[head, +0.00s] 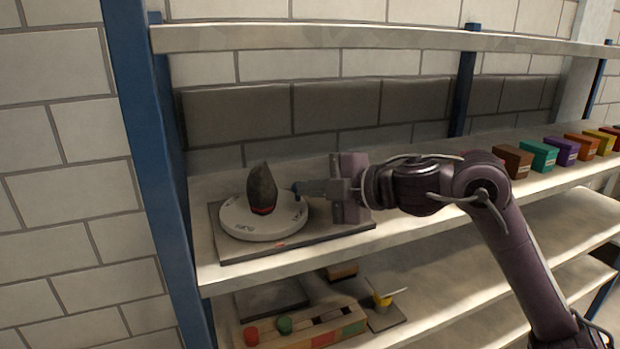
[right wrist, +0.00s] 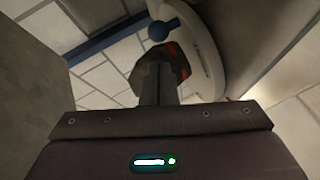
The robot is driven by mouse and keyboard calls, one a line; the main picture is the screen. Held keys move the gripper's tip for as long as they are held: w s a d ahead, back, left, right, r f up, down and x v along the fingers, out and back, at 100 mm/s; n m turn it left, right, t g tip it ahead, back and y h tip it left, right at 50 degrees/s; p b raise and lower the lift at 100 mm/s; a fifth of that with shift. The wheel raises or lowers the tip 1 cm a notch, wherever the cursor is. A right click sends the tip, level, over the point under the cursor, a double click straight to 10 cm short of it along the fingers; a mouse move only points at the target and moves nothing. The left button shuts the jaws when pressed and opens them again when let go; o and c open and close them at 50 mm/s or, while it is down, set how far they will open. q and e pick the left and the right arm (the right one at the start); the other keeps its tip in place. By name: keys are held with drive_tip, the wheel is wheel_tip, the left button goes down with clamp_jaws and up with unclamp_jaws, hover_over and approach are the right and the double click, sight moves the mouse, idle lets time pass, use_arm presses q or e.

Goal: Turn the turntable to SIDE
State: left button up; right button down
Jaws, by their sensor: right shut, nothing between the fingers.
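The turntable (head: 245,228) is a round white disc with dark lettering around its rim, set on a grey base plate (head: 340,232) at the left end of the shelf. A dark grey pointed stone-like object (head: 261,188) with a red band at its foot stands on it. A small blue knob (head: 295,188) is at the disc's right edge. My right gripper (head: 301,188) is shut and empty, its tips at the knob; I cannot tell whether they touch. In the right wrist view the disc (right wrist: 208,50) and blue knob (right wrist: 158,30) show beyond the fingers (right wrist: 158,80). My left gripper is out of view.
Several coloured boxes (head: 538,156) line the shelf to the right. A blue post (head: 150,150) stands close on the left, and an upper shelf (head: 330,38) runs above. The lower shelf holds a wooden block rack (head: 290,336) and a small yellow item (head: 382,301).

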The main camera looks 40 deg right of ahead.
drive_tip(key=shift+w+d+f, duration=0.25)
drive_tip(key=shift+w+d, duration=0.05)
drive_tip(key=shift+w, duration=0.2)
drive_tip(key=shift+w+d+f, duration=0.25)
drive_tip(key=shift+w, duration=0.2)
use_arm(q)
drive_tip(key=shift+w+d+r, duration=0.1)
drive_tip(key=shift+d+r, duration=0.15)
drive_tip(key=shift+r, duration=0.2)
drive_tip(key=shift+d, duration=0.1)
use_arm(e)
drive_tip(key=shift+w+d, duration=0.35)
drive_tip(key=shift+w, duration=0.2)
drive_tip(key=shift+w+d, duration=0.3)
drive_tip(key=shift+w, duration=0.25)
drive_tip(key=shift+w+d+f, duration=0.1)
drive_tip(key=shift+w+d, duration=0.05)
drive_tip(key=shift+w, duration=0.25)
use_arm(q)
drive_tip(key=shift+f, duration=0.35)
use_arm(e)
drive_tip(key=shift+s, duration=0.1)
